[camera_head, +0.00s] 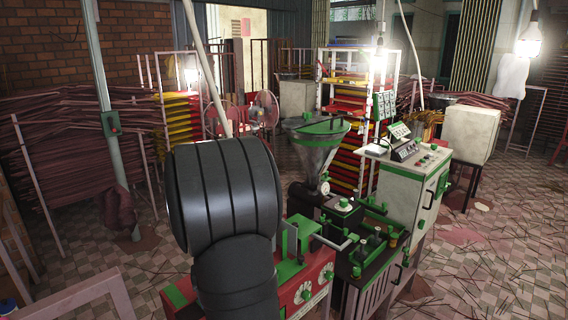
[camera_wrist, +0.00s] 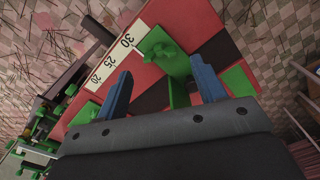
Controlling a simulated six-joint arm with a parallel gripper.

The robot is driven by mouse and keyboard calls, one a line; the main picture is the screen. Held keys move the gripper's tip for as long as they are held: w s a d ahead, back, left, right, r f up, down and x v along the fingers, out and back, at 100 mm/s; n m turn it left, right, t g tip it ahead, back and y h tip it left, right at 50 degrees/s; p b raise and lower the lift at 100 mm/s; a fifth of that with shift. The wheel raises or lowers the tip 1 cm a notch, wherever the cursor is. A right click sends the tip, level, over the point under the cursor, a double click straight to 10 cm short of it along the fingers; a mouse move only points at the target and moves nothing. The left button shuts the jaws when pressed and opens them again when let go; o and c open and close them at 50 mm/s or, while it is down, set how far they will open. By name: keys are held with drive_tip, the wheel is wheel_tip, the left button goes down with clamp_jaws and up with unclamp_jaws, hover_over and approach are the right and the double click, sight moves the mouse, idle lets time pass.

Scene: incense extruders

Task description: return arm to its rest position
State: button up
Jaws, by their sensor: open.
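My gripper (camera_wrist: 162,90) shows in the wrist view with its two blue-grey fingers spread apart and nothing between them. It is above a red machine top with a white scale strip (camera_wrist: 113,58) marked 20, 25 and 30. A green bracket (camera_wrist: 168,55) stands on that red surface just beyond the fingers, close to the right finger; I cannot tell if they touch. In the head view my dark arm rises in front of the red and green machine (camera_head: 310,284) and hides part of it. My gripper is hidden there.
A grey hopper (camera_head: 318,150) stands on the extruder behind the red machine. A white-green control cabinet (camera_head: 410,190) is to its right. A rack of coloured trays (camera_head: 345,120), a fan (camera_head: 264,108) and incense bundles (camera_head: 60,130) stand behind. Tiled floor (camera_head: 490,250) at right is mostly open.

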wheel_tip(320, 180, up, 13)
wheel_tip(320, 180, down, 18)
drive_tip(key=shift+r, duration=0.25)
drive_tip(key=m, duration=0.6)
wheel_tip(320, 180, up, 13)
drive_tip(key=shift+f, duration=0.2)
